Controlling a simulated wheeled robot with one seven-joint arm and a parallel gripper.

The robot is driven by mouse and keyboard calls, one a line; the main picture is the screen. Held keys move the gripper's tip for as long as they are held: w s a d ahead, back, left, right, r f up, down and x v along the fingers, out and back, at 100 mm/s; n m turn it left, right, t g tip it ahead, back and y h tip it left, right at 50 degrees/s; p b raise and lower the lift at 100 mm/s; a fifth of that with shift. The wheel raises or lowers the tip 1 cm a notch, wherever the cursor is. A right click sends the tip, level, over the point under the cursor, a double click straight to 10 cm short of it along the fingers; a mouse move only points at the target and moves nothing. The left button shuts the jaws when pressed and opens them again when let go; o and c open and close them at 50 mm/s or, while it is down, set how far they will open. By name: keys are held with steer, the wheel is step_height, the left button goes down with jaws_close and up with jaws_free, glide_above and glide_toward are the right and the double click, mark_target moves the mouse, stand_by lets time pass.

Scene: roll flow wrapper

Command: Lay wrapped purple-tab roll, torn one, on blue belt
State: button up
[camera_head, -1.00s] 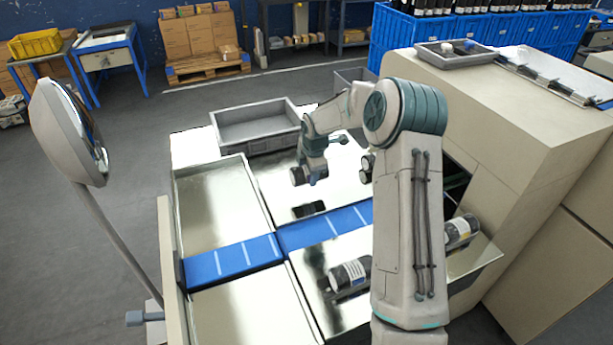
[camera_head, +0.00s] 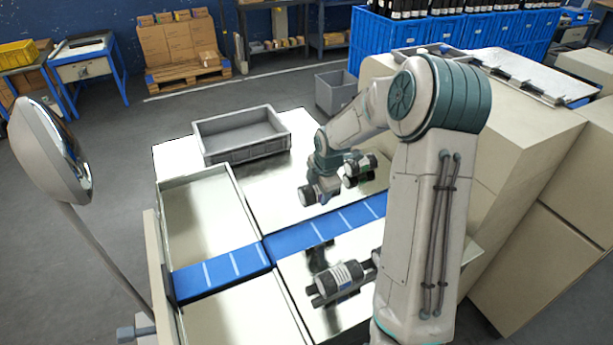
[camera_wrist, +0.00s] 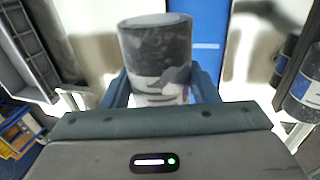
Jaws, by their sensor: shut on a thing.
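My gripper (camera_head: 322,190) is shut on a dark roll (camera_head: 306,196) and holds it in the air just behind the blue belt (camera_head: 290,240). In the wrist view the roll (camera_wrist: 155,50) sits between the blue fingers (camera_wrist: 158,90). It is a dark grey cylinder with a pale, ragged-edged wrap or label at its lower end, with a faint purplish spot there. The belt (camera_wrist: 208,30) shows just right of the roll in that view. The fingers hide part of the roll.
Another dark roll (camera_head: 362,170) is behind my gripper to the right. A labelled roll (camera_head: 338,278) lies in front of the belt. A grey tray (camera_head: 240,150) stands at the back. A round mirror (camera_head: 45,150) is at left. The belt's left part looks clear.

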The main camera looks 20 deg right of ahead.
steer(key=s+d+p, duration=0.2)
steer(key=d, duration=0.1)
steer(key=shift+f+p, duration=0.2)
steer(key=shift+p, duration=0.1)
steer(key=f+b, duration=0.3)
steer(key=f, duration=0.1)
steer(key=f+b, duration=0.4)
steer(key=f, duration=0.1)
steer(key=shift+s+d+f, duration=0.1)
steer(key=shift+s+d, duration=0.05)
steer(key=shift+d, duration=0.05)
steer(key=shift+f+b, duration=0.5)
steer(key=shift+f, duration=0.2)
steer(key=o, duration=1.3)
steer(key=shift+s, duration=0.1)
steer(key=v, duration=1.3)
steer(key=shift+r, duration=0.45)
